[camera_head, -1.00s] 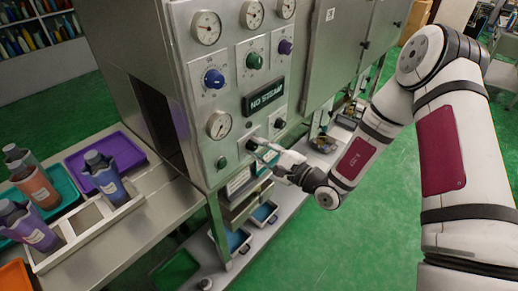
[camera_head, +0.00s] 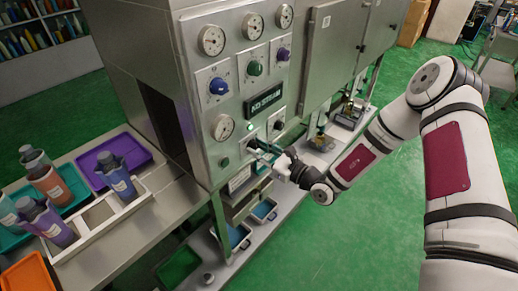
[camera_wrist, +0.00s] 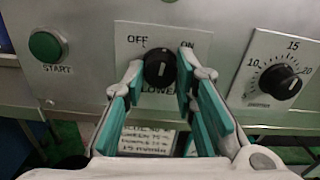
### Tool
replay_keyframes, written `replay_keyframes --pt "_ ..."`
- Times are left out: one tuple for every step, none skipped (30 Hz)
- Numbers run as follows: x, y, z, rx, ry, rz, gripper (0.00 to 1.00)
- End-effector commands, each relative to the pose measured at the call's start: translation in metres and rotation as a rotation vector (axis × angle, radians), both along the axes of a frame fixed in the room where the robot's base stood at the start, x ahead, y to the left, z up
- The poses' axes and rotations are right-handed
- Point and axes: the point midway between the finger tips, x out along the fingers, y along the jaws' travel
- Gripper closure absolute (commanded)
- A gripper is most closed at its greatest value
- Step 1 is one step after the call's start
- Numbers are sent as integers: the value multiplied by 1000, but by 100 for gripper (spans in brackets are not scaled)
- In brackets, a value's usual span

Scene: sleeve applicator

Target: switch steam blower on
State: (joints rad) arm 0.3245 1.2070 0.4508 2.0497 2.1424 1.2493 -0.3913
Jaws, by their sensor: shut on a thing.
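The steam blower switch is a black rotary knob (camera_wrist: 160,68) with a white mark, on a plate lettered OFF on the left and ON on the right. The lower lettering is partly hidden by the gripper and looks like "BLOWER". My gripper (camera_wrist: 161,78) has one finger on each side of the knob and is shut on it. The mark points roughly upward; its exact setting is hard to read. In the head view my gripper (camera_head: 264,153) is at the lower part of the steel panel and covers the knob.
A green START button (camera_wrist: 46,46) is left of the knob, and a black numbered dial (camera_wrist: 280,82) is right. Above are a NO STEAM display (camera_head: 264,101), coloured knobs and gauges. Left, a table holds trays and bottles (camera_head: 118,175). The green floor at right is open.

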Motion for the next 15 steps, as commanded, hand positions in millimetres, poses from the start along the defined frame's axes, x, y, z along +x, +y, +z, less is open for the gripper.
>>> replay_keyframes --pt "-1 -1 0 26 36 -1 100" --pt "-1 -1 0 44 58 -1 100" --pt "-1 -1 0 68 89 -1 100" --pt "-1 -1 0 85 112 -1 100" --pt "-1 -1 -1 101 134 -2 100" --pt "-1 -1 -1 125 164 -2 100" --pt "-1 -1 0 142 185 -2 100" --pt "-1 -1 0 160 206 -2 100" --pt "-1 -1 -1 181 235 -2 100" --pt "-1 -1 -1 197 256 -2 100" --pt "-1 -1 -1 212 277 -2 100" --pt "-1 -1 -1 234 303 -2 100" --pt "-1 -1 -1 249 322 -2 100" --pt "-1 -1 -1 263 339 -1 100" --pt "-1 -1 -1 280 362 -1 100"
